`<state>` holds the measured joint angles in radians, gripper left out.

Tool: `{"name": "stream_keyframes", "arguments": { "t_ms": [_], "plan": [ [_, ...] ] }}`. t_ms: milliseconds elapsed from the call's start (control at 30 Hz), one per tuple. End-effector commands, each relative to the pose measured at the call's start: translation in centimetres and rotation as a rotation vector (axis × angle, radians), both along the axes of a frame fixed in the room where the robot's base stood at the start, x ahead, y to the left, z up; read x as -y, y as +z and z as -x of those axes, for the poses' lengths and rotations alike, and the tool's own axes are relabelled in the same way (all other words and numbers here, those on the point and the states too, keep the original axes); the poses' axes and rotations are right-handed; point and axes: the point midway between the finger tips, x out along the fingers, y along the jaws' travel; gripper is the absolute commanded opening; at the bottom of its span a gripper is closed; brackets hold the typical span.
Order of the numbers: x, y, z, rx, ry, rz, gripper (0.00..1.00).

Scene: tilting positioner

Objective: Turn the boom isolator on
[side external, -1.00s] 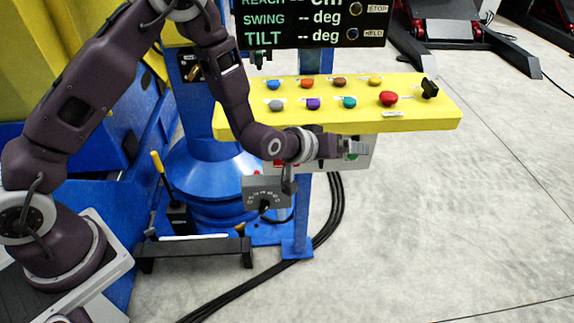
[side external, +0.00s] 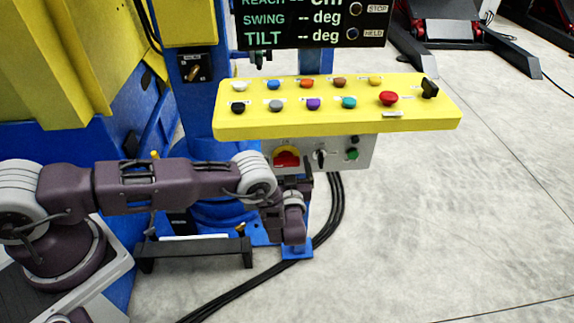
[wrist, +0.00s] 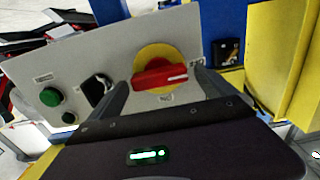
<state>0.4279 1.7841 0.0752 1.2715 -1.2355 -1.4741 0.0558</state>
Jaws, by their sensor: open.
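A red rotary handle on a yellow disc (side external: 287,157), which looks like an isolator, is on the grey box (side external: 366,150) under the yellow console. In the wrist view the red handle (wrist: 160,77) lies roughly across the picture, tipped up slightly to the right.
Beside the handle are a black selector switch (side external: 320,158) and a green button (side external: 352,154). Another rotary switch (side external: 194,68) is on the blue column. The yellow console (side external: 430,115) with several coloured buttons overhangs the box.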

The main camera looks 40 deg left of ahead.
Motion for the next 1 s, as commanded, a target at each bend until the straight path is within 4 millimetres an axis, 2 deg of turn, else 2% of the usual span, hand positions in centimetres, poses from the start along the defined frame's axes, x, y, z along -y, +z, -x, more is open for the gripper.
{"name": "stream_keyframes", "arguments": {
  "t_ms": [200,500,533,767,1000],
  "plan": [
    [-0.05,0.0,-0.08,-0.001,-0.001,0.001,0.95],
    [-0.02,0.01,-0.08,-0.001,-0.001,0.001,0.36],
    [-0.02,0.01,-0.08,-0.001,-0.001,0.001,0.32],
    [0.02,0.01,-0.09,-0.018,-0.002,-0.017,0.32],
    [0.09,0.01,-0.12,-0.11,-0.002,-0.11,0.32]
  ]
}}
